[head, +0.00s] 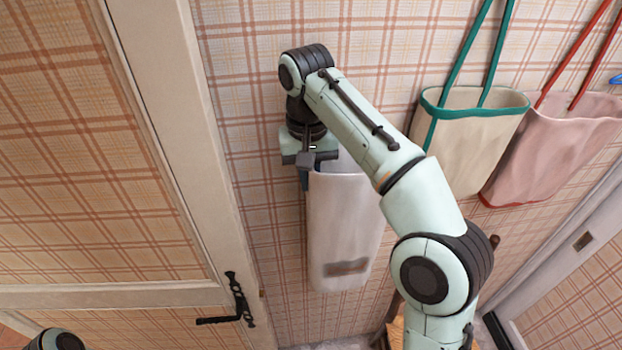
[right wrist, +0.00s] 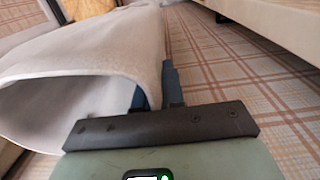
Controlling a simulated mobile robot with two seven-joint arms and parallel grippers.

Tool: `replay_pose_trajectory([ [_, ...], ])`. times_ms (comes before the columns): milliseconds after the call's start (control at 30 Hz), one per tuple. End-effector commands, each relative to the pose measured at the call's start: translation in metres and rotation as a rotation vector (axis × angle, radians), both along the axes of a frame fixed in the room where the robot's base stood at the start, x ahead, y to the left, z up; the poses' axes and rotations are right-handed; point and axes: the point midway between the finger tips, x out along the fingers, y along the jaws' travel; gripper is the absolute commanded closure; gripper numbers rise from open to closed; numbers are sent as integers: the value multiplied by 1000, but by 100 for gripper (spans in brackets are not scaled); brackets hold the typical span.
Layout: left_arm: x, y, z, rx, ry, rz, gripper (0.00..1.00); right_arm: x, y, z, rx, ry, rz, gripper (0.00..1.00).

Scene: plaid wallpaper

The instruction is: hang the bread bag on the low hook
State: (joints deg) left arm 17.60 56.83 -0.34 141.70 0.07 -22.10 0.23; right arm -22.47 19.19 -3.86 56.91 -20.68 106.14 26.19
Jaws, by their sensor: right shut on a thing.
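The bread bag (head: 346,225) is a long off-white cloth bag with a small brown label near its bottom. It hangs upright in front of the plaid wall. My right gripper (head: 305,182) is shut on the left part of its top rim. In the right wrist view, the bag (right wrist: 75,58) has its mouth open, and its rim passes between the blue fingers (right wrist: 155,90). I cannot make out the low hook; my right arm covers part of the wall. My left gripper is not in view; only a piece of my left arm shows at the bottom left.
A cream bag with teal straps (head: 465,128) and a pink bag with red straps (head: 550,150) hang to the right. A pale door frame with a black latch (head: 240,300) stands on the left. A wooden piece of furniture (head: 395,325) is below, partly behind my arm.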

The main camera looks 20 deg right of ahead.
Motion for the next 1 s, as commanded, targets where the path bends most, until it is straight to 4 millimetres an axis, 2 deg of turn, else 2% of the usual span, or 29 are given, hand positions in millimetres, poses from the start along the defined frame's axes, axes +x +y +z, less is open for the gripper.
replay_pose_trajectory([
  [67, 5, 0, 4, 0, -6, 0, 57, 6, -1, 1, 0, -2, -2, 100],
  [333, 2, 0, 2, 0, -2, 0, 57, 15, -4, -11, -1, 0, -2, 100],
  [1000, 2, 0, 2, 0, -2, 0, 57, 17, -4, -17, -1, 0, -1, 100],
])
